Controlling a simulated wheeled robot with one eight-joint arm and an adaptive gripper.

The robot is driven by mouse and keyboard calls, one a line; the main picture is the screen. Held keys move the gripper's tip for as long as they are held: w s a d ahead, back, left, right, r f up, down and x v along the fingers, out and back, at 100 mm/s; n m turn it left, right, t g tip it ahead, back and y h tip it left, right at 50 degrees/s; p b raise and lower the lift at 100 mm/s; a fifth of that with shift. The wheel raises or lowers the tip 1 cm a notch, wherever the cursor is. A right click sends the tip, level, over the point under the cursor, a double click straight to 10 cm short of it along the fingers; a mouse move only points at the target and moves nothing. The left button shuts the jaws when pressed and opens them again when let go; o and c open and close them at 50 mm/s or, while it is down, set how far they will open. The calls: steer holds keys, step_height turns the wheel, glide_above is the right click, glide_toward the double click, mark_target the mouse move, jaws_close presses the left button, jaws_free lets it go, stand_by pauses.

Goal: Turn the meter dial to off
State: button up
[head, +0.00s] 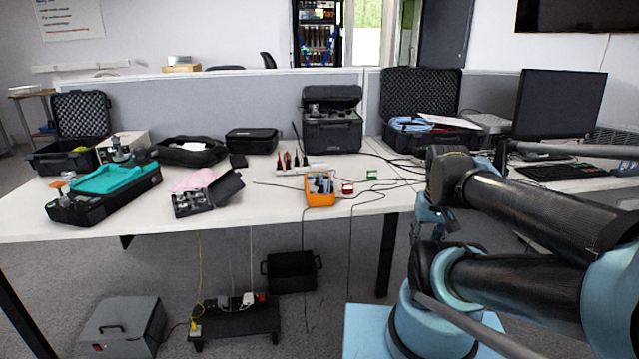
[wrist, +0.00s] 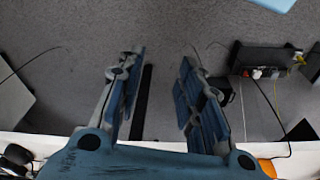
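An orange-edged object (head: 320,199) sits near the front edge of the white table, with blue and pale parts on its top. It looks like the meter, but the dial and its setting are too small to make out. An orange edge (wrist: 267,167) also shows at the bottom right of the wrist view, partly hidden behind my gripper. My gripper (wrist: 160,68) is open and empty in the wrist view, with its fingers spread over the floor beyond the table edge. In the head view my arm is at the right, and its fingers cannot be clearly made out.
The white table (head: 250,222) carries a black case with a teal top (head: 105,190), a small open black box (head: 208,195), a red block (head: 347,188) and a green block (head: 371,174). Thin cables run around the meter. A monitor (head: 560,103) stands at the right.

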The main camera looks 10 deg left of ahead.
steer(key=w+a+r+m, duration=0.1)
steer(key=w+a+r, duration=0.4)
steer(key=w+r, duration=0.4)
step_height(320, 180, up, 12)
steer(key=r+m+g, duration=0.1)
steer(key=m+g, duration=0.1)
steer(key=m, duration=0.3)
glide_above(318, 180)
steer(key=f, duration=1.7)
steer(key=shift+w+f, duration=0.2)
steer(key=c, duration=0.7)
